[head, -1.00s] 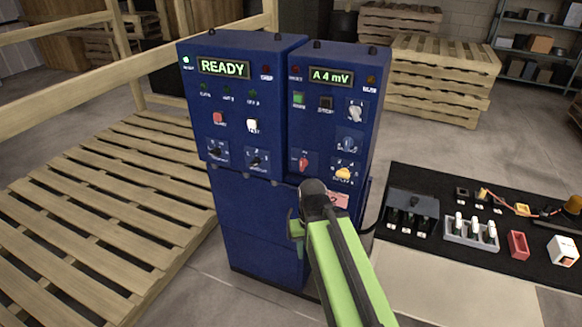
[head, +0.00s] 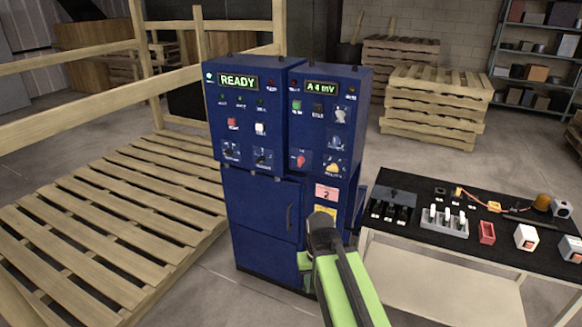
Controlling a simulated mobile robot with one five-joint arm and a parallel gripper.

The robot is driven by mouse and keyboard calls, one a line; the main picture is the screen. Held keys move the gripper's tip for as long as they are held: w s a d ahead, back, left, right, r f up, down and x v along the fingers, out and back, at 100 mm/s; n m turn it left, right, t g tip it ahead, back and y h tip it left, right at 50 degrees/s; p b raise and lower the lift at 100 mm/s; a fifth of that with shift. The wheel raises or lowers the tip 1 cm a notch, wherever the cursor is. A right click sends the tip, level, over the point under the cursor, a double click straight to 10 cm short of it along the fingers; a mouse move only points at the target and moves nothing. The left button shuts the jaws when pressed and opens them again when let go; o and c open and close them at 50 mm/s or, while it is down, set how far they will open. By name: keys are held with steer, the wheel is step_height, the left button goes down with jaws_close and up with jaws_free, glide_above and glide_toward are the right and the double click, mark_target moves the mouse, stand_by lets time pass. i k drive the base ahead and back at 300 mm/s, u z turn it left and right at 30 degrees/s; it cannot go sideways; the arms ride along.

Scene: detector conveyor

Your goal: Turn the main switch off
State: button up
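A blue control cabinet (head: 262,205) stands upright in two joined halves. The left half has a lit READY display (head: 238,81); the right half has a lit display (head: 322,87) that seems to read "A 4 mV". A red rotary knob (head: 299,160) sits low on the right half's panel, beside a yellow knob (head: 333,168). The labels are too small to tell which control is the main switch. My gripper (head: 304,272) is in front of the cabinet's lower right part, below the knobs and apart from them. My green arm hides most of it, so its opening is unclear.
A black-topped table (head: 400,238) with switches and small boxes stands right of the cabinet. A wooden pallet platform (head: 110,220) with rails is at left. Stacked pallets (head: 432,105) and a shelf (head: 540,60) are behind. Grey floor shows between them.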

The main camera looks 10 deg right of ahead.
mark_target(301, 159)
steer(key=z, duration=0.15)
steer(key=i, duration=0.9)
steer(key=u, duration=1.2)
steer(key=k, duration=0.2)
steer(key=u, duration=1.4)
steer(key=k, duration=0.7)
steer(key=z, duration=0.15)
